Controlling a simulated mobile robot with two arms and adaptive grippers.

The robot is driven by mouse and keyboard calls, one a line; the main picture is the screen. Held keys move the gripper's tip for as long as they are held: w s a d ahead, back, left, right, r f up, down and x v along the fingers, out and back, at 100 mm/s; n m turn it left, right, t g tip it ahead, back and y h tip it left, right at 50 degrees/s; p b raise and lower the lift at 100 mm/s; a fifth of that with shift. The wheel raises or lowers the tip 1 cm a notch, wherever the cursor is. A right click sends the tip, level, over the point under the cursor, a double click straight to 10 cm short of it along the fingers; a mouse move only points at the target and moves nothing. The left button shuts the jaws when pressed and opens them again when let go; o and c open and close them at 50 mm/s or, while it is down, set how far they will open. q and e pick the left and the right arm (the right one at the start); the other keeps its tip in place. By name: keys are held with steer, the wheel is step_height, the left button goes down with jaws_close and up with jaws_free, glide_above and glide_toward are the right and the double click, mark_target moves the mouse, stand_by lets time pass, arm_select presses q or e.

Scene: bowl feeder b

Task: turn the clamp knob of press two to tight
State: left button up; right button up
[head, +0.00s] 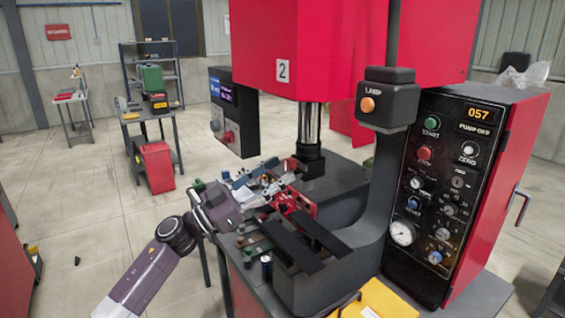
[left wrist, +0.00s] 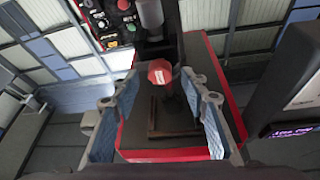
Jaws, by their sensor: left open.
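Press two (head: 283,70) is the tall red machine marked with a 2, with a dark cylindrical ram above its bed. My left gripper (head: 281,172) reaches in from the left over the press bed. In the left wrist view my left gripper (left wrist: 160,84) is open, its two blue-padded fingers wide apart. A red faceted knob (left wrist: 160,72), which looks like the clamp knob, shows between the fingertips, with visible gaps on both sides. It stands over a dark plate with a red edge. Whether the knob is tight cannot be told. My right gripper is in neither view.
A black control panel (head: 435,190) with buttons and a gauge stands right of the press. A small screen box (head: 233,110) hangs left of the ram. A yellow object (head: 375,300) lies at the front edge.

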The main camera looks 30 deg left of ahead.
arm_select(q)
steer(key=shift+x, duration=0.85)
steer(key=shift+w+d+r, duration=0.1)
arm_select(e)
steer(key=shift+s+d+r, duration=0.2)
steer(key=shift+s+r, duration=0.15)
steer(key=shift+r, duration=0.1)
arm_select(q)
jaws_close()
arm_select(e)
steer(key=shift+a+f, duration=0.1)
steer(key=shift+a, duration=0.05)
